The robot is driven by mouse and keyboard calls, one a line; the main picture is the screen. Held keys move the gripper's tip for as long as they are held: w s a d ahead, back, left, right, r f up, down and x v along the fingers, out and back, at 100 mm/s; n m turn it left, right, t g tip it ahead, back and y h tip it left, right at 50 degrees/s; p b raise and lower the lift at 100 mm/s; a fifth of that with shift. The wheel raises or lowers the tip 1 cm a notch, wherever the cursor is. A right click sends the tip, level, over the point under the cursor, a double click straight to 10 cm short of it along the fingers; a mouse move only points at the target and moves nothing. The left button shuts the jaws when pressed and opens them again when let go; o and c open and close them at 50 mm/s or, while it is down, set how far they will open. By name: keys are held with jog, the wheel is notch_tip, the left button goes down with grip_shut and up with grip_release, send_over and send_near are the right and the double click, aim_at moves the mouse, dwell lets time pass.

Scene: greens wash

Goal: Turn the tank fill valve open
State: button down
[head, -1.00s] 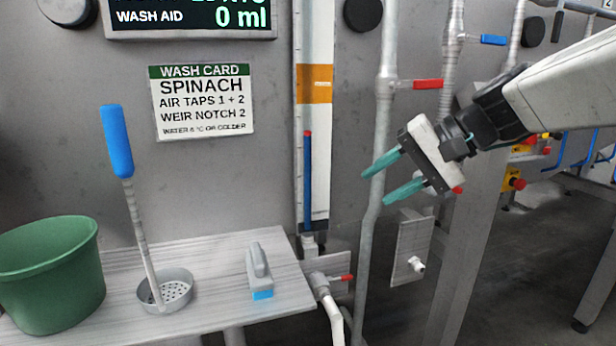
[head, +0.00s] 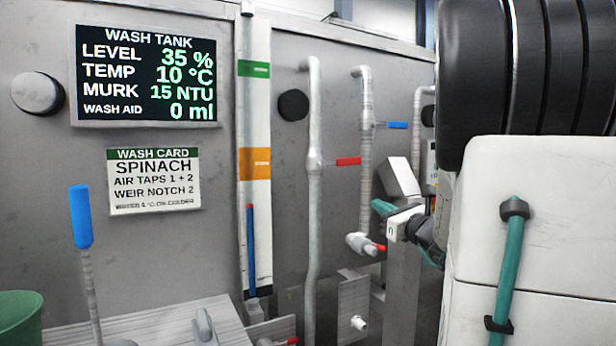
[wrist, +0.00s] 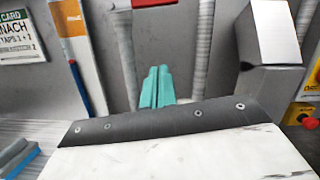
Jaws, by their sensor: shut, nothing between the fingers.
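No label in view names the tank fill valve. A grey pipe (head: 314,215) on the wall carries a valve with a red lever (head: 348,161) pointing right. A second pipe (head: 366,100) behind it carries a blue lever (head: 397,125), also pointing right. My gripper (head: 380,206) is at the right, below both levers, partly hidden by my arm. In the wrist view my gripper's teal fingers (wrist: 156,85) are together and empty. A red lever (wrist: 152,3) shows at the top edge there, apart from the fingertips.
The wash tank display (head: 148,75) reads level 35 %. A level tube (head: 255,130) stands left of the pipes. A grey box (wrist: 268,85) stands close on the right in the wrist view. A counter (head: 170,331) is at lower left.

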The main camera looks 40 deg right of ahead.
aim_at(342, 162)
jog(key=w+d+r+m, duration=0.1)
jog(key=w+d+r, duration=0.1)
jog(key=w+r, duration=0.5)
jog(key=w, duration=0.2)
jog(key=shift+w+m+h, duration=0.3)
jog(key=shift+h, duration=0.1)
jog(key=shift+d+r, duration=0.1)
jog(key=shift+r, duration=0.05)
jog(key=shift+r+n, duration=0.2)
jog(key=shift+n, duration=0.2)
